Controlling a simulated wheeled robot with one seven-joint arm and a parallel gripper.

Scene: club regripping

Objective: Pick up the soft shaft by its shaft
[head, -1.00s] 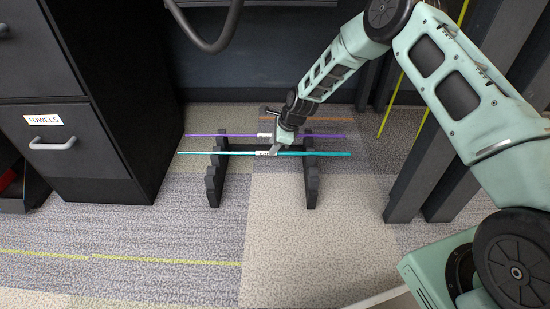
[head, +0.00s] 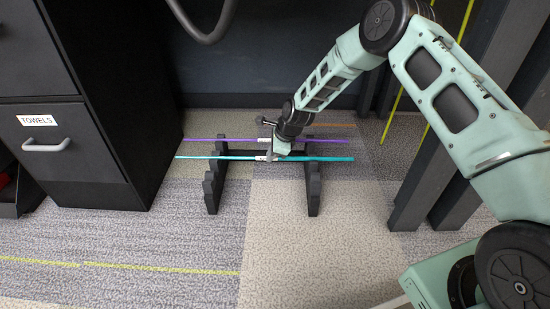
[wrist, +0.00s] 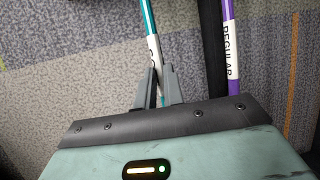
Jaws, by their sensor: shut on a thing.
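The teal shaft (head: 325,159) lies level across the front of a low black rack (head: 312,190) on the floor. A white label is on its middle; in the wrist view the teal shaft (wrist: 149,18) shows only part of the lettering, the rest hidden by my fingers. My gripper (head: 268,157) reaches down to it at the label. In the wrist view my gripper (wrist: 159,75) has one finger on each side of the shaft and is shut on it. The shaft still appears to be at rack height.
A purple shaft (head: 210,140) labelled REGULAR lies just behind, close to my gripper. An orange shaft (head: 335,125) is farther back. A black TOWELS cabinet (head: 100,150) stands left, dark posts (head: 410,190) right. The carpet in front is clear.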

